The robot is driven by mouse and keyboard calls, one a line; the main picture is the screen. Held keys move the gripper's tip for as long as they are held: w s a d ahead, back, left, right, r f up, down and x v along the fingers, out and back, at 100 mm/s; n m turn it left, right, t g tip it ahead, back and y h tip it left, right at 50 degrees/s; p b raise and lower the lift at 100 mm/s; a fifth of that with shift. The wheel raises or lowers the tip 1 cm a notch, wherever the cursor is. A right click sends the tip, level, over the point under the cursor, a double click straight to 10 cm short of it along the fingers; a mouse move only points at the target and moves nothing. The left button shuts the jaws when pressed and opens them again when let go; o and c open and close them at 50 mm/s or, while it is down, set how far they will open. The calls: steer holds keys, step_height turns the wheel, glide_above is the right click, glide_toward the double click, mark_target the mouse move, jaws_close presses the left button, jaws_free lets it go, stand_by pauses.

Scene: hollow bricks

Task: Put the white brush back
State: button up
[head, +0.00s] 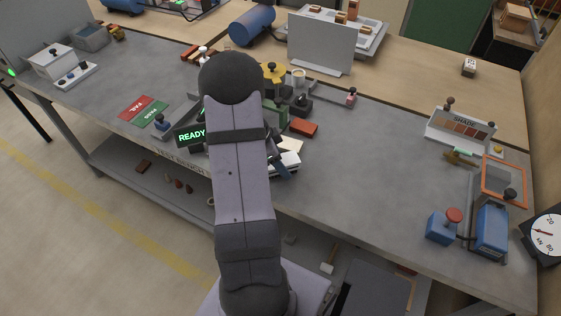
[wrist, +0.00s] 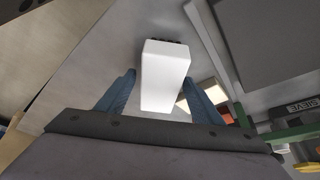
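A white block with a dark edge, which looks like the white brush (wrist: 165,80), shows in the wrist view between the two blue fingers of my gripper (wrist: 160,84). Its dark end points away from the palm. A narrow gap shows at the left finger, and the right fingertip meets the block's edge in the picture. I cannot tell whether the fingers press on it. In the head view my arm hides most of the gripper; a blue finger (head: 279,169) shows beside white shapes (head: 289,158) near the bench front.
A READY display (head: 191,136), red and green cards (head: 137,107) and a grey upright panel (head: 320,45) are around my arm. A SIEVE label (wrist: 303,106) shows in the wrist view. A shade board (head: 460,127) and blue device (head: 489,230) stand right.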

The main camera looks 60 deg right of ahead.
steer(key=shift+r, duration=0.15)
steer(key=b+v, duration=0.2)
steer(key=v, duration=1)
steer(key=w+a+f+n+t+y, duration=0.1)
steer(key=w+a+n, duration=0.3)
steer(key=a+n, duration=0.45)
steer(key=w+a+f+n+t, duration=0.1)
steer(key=w+a+n, duration=0.3)
steer(key=a, duration=0.7)
steer(key=s+a+f+n+y, duration=0.1)
steer(key=s+a+n, duration=0.2)
steer(key=a+n, duration=0.4)
steer(key=s+a+f+n+t+y, duration=0.1)
steer(key=s+a+n, duration=0.2)
steer(key=a+n, duration=0.4)
steer(key=a, duration=0.4)
steer(key=shift+f, duration=0.25)
steer(key=shift+n, duration=0.25)
